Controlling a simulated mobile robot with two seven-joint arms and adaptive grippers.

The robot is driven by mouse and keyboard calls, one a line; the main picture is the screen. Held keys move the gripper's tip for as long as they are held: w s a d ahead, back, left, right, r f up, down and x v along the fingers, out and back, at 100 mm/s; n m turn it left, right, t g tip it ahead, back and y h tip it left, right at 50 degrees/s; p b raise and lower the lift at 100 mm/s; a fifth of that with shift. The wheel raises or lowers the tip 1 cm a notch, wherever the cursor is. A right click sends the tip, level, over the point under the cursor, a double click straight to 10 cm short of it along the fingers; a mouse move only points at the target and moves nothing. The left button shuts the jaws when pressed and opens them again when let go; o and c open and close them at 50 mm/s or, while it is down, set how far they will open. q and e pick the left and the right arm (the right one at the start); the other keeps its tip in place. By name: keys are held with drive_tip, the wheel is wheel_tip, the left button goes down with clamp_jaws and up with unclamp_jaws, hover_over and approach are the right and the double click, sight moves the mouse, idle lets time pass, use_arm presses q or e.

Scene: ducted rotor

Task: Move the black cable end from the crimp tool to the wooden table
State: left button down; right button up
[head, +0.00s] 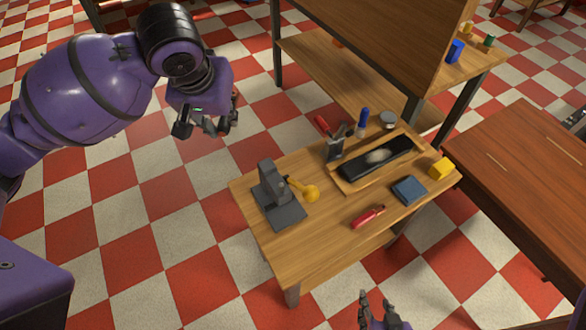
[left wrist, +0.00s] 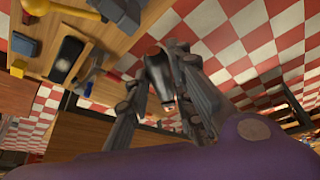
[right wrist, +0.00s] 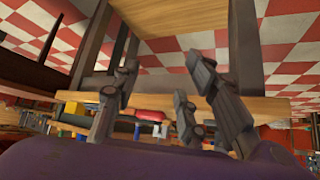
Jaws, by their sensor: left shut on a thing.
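My left gripper (head: 207,128) is shut on the black cable end (left wrist: 160,75), a small dark piece with a pale metal tip in the left wrist view. It is held in the air over the checkered floor, left of the light wooden table (head: 255,240). The cable end is too small to make out in the head view. The grey crimp tool (head: 275,190) with a yellow lever stands on that table's left part, apart from the gripper. My right gripper (head: 378,312) is open and empty in front of the table; its spread fingers show in the right wrist view (right wrist: 160,110).
The light table also holds a wooden tray (head: 350,186) with a black pad, a blue block (head: 409,190), a yellow block (head: 441,168), a red-handled tool (head: 368,216) and upright tools. A reddish-brown table (head: 520,170) stands right. A tall shelf unit (head: 380,40) stands behind.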

use_arm(q)
drive_tip(key=s+a+f+m+h+b, duration=0.1)
drive_tip(key=s+a+f+m+b, duration=0.1)
drive_tip(key=s+a+f, duration=0.6)
drive_tip(key=s+a+f+m+b, duration=0.15)
drive_tip(key=s+f, duration=0.25)
drive_tip(key=f, duration=0.8)
drive_tip(key=s+a+f+m+h+b, duration=0.1)
drive_tip(key=s+a+f+m+b, duration=0.15)
drive_tip(key=s+a+f, duration=0.6)
drive_tip(key=w+d+f+m+g+h, duration=0.1)
drive_tip(key=w+d+m, duration=0.3)
drive_tip(key=d, duration=0.4)
drive_tip(key=shift+d+m+g+h+p, duration=0.3)
drive_tip(key=shift+m+g+h+p, duration=0.15)
drive_tip(key=shift+m, duration=0.25)
use_arm(e)
drive_tip(key=shift+s+d+f, duration=0.2)
drive_tip(key=shift+s+f, duration=0.15)
drive_tip(key=shift+f, duration=0.55)
drive_tip(key=shift+s+d+f, duration=0.2)
drive_tip(key=shift+s+f, duration=0.1)
drive_tip(key=shift+f, duration=0.55)
drive_tip(key=shift+s+d+f, duration=0.2)
drive_tip(key=shift+s+f, duration=0.15)
drive_tip(key=shift+f, duration=0.55)
